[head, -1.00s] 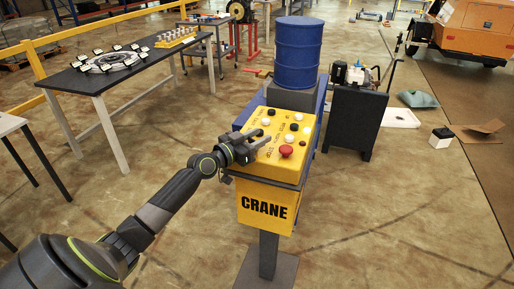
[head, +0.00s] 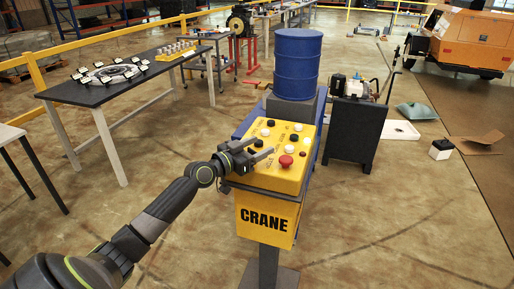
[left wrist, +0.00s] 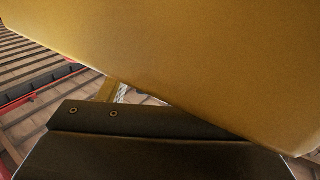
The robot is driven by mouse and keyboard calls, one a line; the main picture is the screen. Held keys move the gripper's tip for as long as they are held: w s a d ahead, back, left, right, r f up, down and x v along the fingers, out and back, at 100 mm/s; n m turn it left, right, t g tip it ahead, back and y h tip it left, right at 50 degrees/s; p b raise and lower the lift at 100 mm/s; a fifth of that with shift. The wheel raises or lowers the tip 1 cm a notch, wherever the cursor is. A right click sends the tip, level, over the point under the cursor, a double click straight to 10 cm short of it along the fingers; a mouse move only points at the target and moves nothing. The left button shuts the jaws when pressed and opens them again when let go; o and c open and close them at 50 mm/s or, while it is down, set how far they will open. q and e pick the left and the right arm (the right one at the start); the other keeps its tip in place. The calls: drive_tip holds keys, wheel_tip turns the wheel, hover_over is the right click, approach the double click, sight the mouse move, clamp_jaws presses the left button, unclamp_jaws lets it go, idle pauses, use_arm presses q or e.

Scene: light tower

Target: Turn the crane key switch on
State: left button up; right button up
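The yellow crane control box (head: 268,216) stands on a post, with "CRANE" on its front. Its sloped top carries a red mushroom button (head: 286,161) and several black and white buttons. I cannot make out the key switch; part of the panel's left side is hidden by my gripper. My left gripper (head: 263,148) is at the left edge of the panel, its two fingers apart and pointing right over the panel, with nothing seen between them. I cannot tell whether it touches. The left wrist view shows a large plain yellow surface (left wrist: 190,50) very close. My right gripper is not in view.
A blue drum (head: 298,65) stands right behind the box. A dark cabinet (head: 354,132) is to the right of it. A black-topped table (head: 75,92) with a ring of parts is at the left.

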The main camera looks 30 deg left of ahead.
use_arm(q)
drive_tip(key=shift+s+f, duration=0.1)
drive_tip(key=shift+s+a, duration=0.15)
drive_tip(key=shift+s, duration=0.1)
drive_tip(key=b+v, duration=0.1)
drive_tip(key=v, duration=1.5)
drive_tip(key=shift+s, duration=0.35)
drive_tip(key=shift+a, duration=0.15)
